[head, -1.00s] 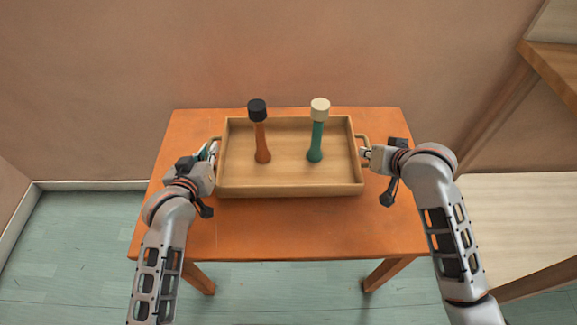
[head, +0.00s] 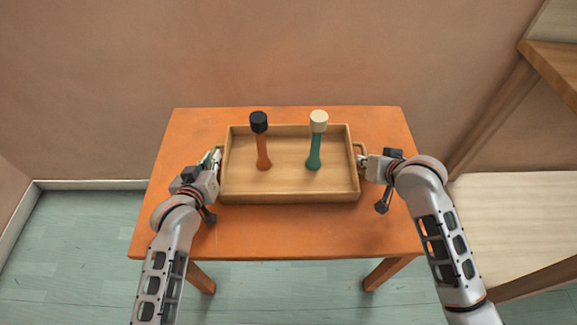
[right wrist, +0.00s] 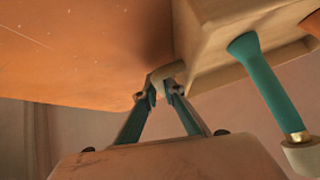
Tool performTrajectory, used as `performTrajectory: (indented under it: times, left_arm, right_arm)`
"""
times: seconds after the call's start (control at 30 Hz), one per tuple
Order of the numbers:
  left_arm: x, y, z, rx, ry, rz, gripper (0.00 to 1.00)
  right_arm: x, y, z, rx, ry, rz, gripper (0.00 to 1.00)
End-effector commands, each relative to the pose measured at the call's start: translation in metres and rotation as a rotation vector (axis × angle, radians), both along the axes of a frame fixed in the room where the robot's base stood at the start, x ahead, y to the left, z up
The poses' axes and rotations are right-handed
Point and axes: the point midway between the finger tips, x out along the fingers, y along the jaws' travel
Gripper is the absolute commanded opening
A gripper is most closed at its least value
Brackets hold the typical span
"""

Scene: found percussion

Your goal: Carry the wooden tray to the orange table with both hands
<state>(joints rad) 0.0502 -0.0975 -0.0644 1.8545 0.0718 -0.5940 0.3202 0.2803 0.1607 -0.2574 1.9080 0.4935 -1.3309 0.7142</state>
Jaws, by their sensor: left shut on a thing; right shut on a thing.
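The wooden tray (head: 290,197) is over the middle of the orange table (head: 300,232), level, and at or just above its top; I cannot tell if it touches. Two mallet-like things stand upright in it: an orange one with a black head (head: 263,150) and a green one with a cream head (head: 314,150). My left gripper (head: 214,162) is shut on the tray's left handle, its fingers partly hidden. My right gripper (head: 364,162) is shut on the right handle; the right wrist view shows its fingertips (right wrist: 160,88) on that handle (right wrist: 167,72).
A wall (head: 290,50) rises right behind the orange table. A wooden piece of furniture (head: 555,65) stands at the right. Bare tabletop lies in front of the tray and at both sides. Green floor (head: 85,240) is open at the left.

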Motion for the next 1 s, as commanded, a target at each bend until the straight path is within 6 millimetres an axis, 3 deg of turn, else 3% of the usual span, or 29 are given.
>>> performTrajectory:
  times: [0.03,0.1,0.13,0.73,1.0]
  left_arm:
    - [0.001,0.002,0.0,0.002,-0.004,0.002,0.0]
    - [0.0,0.002,-0.001,0.003,-0.002,0.001,0.22]
    - [0.0,0.001,-0.001,0.003,-0.002,0.001,0.26]
    - [-0.003,-0.001,-0.001,-0.002,0.0,-0.001,0.26]
    - [-0.035,0.001,0.011,-0.003,0.0,-0.001,0.26]
  right_arm:
    - [0.001,-0.001,-0.001,-0.002,-0.003,-0.001,0.0]
    - [0.0,-0.001,-0.002,-0.003,-0.001,-0.002,0.21]
    - [0.0,-0.001,-0.002,-0.002,-0.001,-0.001,0.25]
    - [0.0,0.001,-0.002,0.002,0.0,0.002,0.25]
    - [0.0,0.002,-0.002,0.003,0.0,0.001,0.25]
